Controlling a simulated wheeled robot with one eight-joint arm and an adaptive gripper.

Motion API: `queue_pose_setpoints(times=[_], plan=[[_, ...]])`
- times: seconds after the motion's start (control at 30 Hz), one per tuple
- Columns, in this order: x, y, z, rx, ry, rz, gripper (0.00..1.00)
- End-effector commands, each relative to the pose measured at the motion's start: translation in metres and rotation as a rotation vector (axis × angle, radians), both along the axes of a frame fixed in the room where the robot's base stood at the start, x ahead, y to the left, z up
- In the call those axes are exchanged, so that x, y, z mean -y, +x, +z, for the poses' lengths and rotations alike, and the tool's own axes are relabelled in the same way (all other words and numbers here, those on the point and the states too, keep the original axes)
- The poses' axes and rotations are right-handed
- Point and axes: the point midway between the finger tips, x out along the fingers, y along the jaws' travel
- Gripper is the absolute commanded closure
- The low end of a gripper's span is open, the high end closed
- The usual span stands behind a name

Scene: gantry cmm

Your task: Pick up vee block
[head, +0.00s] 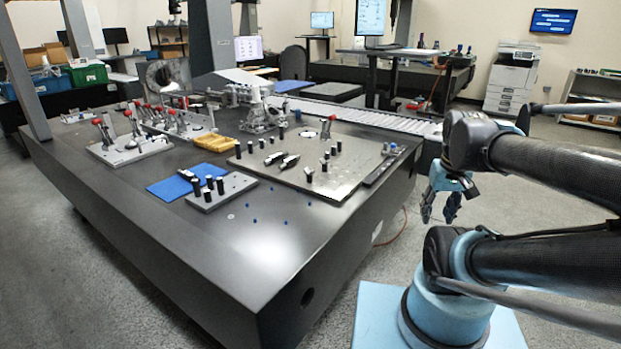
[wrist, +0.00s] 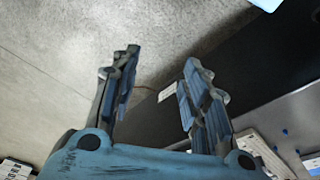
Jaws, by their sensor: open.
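My gripper (head: 439,214) hangs off the right side of the dark granite table (head: 250,240), over the floor, with its fingers pointing down. It is open and empty. In the wrist view the two blue fingers of my gripper (wrist: 160,62) stand apart with only floor and the table's dark side beyond them. I cannot tell for sure which object is the vee block. Several small metal parts stand on the table, too small to make out, and none is near my fingers.
A metal plate (head: 318,187) carries black knobs and small parts. A yellow tray (head: 213,143), a blue mat (head: 174,188) and a grey block with black pegs (head: 222,190) lie left of it. Clamp fixtures (head: 130,150) stand farther left. The table's front corner is mostly clear.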

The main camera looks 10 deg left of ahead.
Motion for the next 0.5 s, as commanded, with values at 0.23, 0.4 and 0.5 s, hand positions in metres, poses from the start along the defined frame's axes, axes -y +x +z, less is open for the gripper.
queue_pose_setpoints(times=[0.23, 0.4, 0.5], plan=[[-0.041, 0.052, 0.053, -0.030, -0.019, 0.232, 0.58], [-0.077, 0.088, 0.082, -0.050, -0.033, 0.388, 0.58], [-0.102, 0.108, 0.097, -0.062, -0.042, 0.481, 0.58]])
